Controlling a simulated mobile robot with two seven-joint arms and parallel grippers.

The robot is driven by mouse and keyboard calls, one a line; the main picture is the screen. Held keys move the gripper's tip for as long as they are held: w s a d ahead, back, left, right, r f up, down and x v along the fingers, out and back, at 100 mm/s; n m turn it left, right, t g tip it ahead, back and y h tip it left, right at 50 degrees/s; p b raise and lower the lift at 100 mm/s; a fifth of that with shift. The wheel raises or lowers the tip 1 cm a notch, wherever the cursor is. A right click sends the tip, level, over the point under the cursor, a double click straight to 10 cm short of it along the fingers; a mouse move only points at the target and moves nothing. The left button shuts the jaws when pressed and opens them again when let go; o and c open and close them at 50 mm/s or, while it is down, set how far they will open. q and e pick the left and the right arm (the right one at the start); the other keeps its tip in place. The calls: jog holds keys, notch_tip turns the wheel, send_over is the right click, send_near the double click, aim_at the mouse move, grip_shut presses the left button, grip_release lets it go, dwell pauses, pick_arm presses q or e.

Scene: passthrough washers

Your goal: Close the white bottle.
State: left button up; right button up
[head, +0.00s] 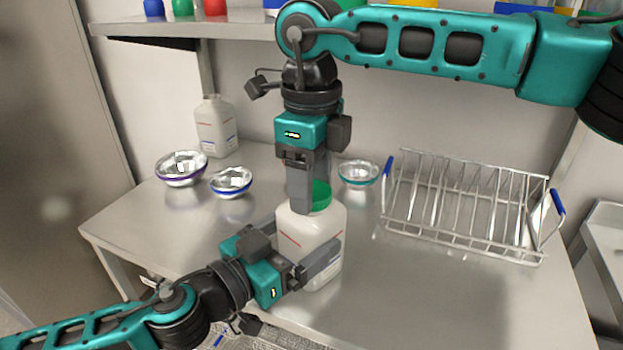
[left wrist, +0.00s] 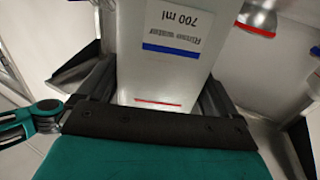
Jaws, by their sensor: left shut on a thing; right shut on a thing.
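The white bottle (head: 312,236) stands upright on the metal table near its front middle. My left gripper (head: 309,262) is shut around its body from the left and front. In the left wrist view the bottle (left wrist: 160,75) fills the space between the fingers, with its label upside down. A green cap (head: 321,196) is at the top of the bottle. My right gripper (head: 309,192) points down from above and is shut on the cap. The fingers partly hide the cap and the bottle's neck, so I cannot tell how tightly the cap sits.
A second white bottle (head: 215,126) without a visible cap stands at the back left. Metal bowls (head: 181,168), (head: 231,182) and (head: 358,174) stand behind. A wire rack (head: 465,205) stands right. The table's front right (head: 450,300) is clear.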

jog(key=o, duration=1.3)
jog(key=shift+c, duration=0.2)
notch_tip(320, 180, up, 12)
pick_arm(q)
jog(key=o, duration=1.7)
